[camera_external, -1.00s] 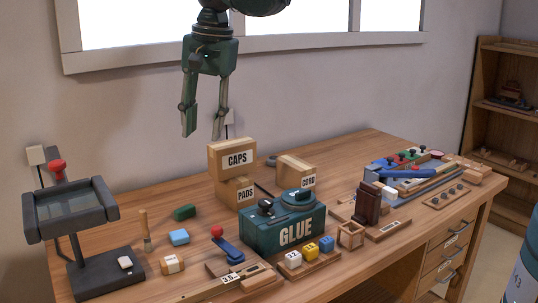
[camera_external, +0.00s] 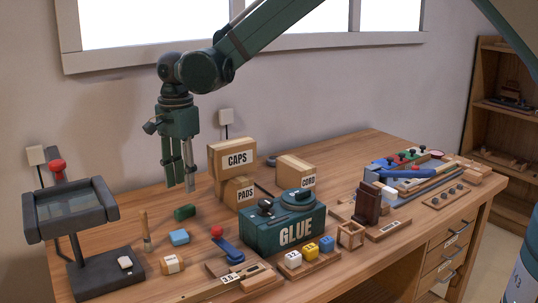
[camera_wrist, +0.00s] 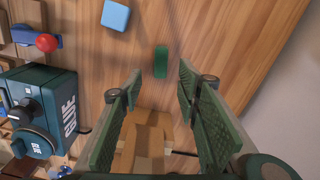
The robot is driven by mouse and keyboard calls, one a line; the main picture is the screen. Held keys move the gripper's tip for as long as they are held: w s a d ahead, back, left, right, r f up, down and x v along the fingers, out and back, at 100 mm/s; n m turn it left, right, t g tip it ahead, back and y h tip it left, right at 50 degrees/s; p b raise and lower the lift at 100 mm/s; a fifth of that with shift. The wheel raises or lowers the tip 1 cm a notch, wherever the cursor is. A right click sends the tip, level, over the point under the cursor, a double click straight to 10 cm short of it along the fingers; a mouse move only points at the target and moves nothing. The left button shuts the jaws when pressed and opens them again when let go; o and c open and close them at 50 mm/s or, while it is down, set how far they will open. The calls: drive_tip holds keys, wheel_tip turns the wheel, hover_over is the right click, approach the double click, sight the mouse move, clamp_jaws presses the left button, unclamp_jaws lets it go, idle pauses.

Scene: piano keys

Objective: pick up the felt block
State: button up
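A small dark green block, which looks like the felt block (camera_external: 184,212), lies on the workbench behind a light blue block (camera_external: 179,236). In the wrist view, the felt block (camera_wrist: 160,62) is ahead of my fingertips, roughly centred between them. My gripper (camera_external: 180,188) points down above the bench, a little over the felt block and apart from it. In the wrist view my gripper (camera_wrist: 158,76) has its two fingers spread with nothing between them. The light blue block also shows in the wrist view (camera_wrist: 115,16).
Cardboard boxes marked CAPS (camera_external: 233,158) and PADS (camera_external: 232,193) stand right of my gripper. A green GLUE box (camera_external: 262,232) is farther right. A brush (camera_external: 145,228) stands at left, near a dark stand (camera_external: 70,210). Bare wood surrounds the felt block.

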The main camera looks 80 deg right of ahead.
sight(185, 208)
drive_tip(key=shift+w+d+f, duration=0.15)
drive_tip(key=shift+f, duration=0.35)
drive_tip(key=shift+f, duration=1.25)
drive_tip(key=shift+f, duration=2.6)
drive_tip(key=c, duration=0.8)
